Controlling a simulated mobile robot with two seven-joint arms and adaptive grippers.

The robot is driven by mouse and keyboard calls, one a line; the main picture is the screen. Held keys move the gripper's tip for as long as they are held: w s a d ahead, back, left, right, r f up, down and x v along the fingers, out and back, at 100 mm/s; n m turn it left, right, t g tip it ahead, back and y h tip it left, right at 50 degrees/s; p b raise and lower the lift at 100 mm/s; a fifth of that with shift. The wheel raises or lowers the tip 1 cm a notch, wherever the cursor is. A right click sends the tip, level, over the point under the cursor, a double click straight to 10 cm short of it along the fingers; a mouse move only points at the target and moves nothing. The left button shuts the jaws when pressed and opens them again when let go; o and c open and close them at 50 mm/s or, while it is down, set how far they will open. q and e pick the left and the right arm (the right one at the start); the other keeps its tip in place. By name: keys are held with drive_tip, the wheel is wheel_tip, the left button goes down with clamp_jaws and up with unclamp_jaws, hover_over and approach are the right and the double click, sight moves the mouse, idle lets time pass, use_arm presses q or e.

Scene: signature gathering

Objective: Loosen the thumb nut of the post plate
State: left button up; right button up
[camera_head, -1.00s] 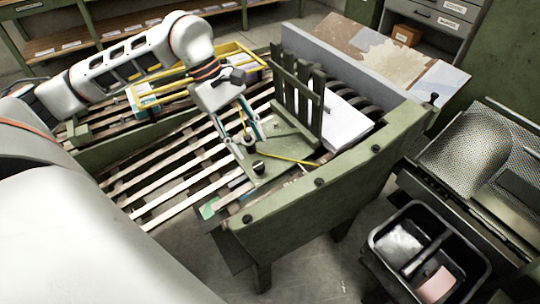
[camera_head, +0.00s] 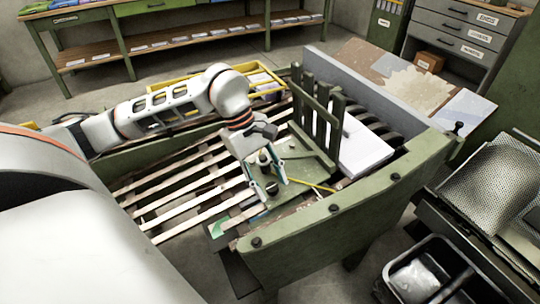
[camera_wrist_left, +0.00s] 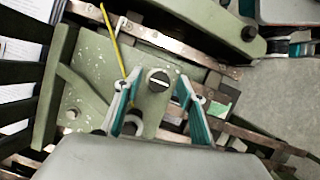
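The post plate (camera_head: 318,160) is a green plate with upright green posts on the slatted bed, and it also shows in the left wrist view (camera_wrist_left: 92,85). The thumb nut (camera_head: 271,188) looks like a dark round knob near the plate's front end. In the left wrist view the knob (camera_wrist_left: 158,79) has a pale slot across its top. My left gripper (camera_head: 270,187) points down with its teal-lined fingers apart, one on each side of the knob. Gaps show between knob and fingers in the left wrist view. My right gripper is not in view.
A yellow rod (camera_head: 312,185) lies by the plate. A white paper stack (camera_head: 364,152) lies behind the posts. The green front beam (camera_head: 345,215) with black knobs stands close to the gripper. A black bin (camera_head: 425,275) is at the lower right.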

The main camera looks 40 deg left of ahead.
use_arm(q)
drive_tip(key=c, duration=1.1)
